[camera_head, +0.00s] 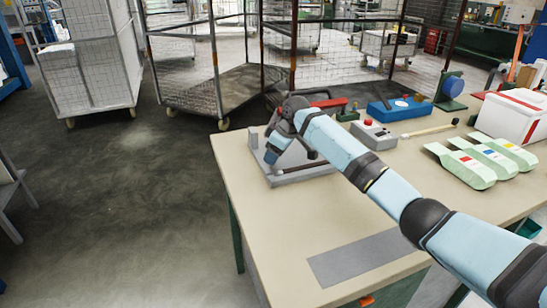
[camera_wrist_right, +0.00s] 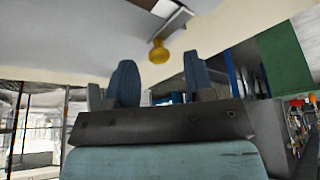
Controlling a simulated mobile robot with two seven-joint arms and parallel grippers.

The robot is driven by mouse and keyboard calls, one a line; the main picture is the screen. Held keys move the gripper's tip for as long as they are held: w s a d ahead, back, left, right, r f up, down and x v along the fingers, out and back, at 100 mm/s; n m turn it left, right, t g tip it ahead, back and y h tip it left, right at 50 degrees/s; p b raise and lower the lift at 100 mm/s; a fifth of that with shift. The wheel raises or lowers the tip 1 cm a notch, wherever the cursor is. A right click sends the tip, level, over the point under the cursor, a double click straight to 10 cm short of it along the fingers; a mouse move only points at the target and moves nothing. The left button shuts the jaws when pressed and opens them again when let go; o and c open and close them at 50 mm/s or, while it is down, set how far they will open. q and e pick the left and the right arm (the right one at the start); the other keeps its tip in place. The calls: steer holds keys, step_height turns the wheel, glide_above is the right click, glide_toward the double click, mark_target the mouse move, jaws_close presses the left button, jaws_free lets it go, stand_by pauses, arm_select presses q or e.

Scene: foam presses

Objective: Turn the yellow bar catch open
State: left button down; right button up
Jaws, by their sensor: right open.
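My right gripper (camera_head: 270,154) is at the grey press (camera_head: 310,173) on the far left corner of the table, and its arm covers much of that press. In the right wrist view, my right gripper (camera_wrist_right: 160,75) has its two blue fingers apart with nothing between them. A small round yellow part (camera_wrist_right: 158,52), likely the yellow bar catch, shows beyond the fingertips, in line with the gap. I cannot tell whether a finger touches it or how it is turned. In the head view the yellow catch is hidden behind my gripper. My left gripper is not in view.
On the table (camera_head: 255,205) are a grey box with a red button (camera_head: 373,133), a blue fixture (camera_head: 400,109), a wooden-handled stick (camera_head: 430,131), pale green packs (camera_head: 461,166) and a white box (camera_head: 510,116). A grey mat (camera_head: 365,258) lies flat in front. Mesh carts (camera_head: 195,75) stand behind.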

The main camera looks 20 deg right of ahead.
steer(key=shift+w+a+f, duration=0.1)
steer(key=shift+w+f, duration=0.05)
steer(key=shift+f, duration=0.4)
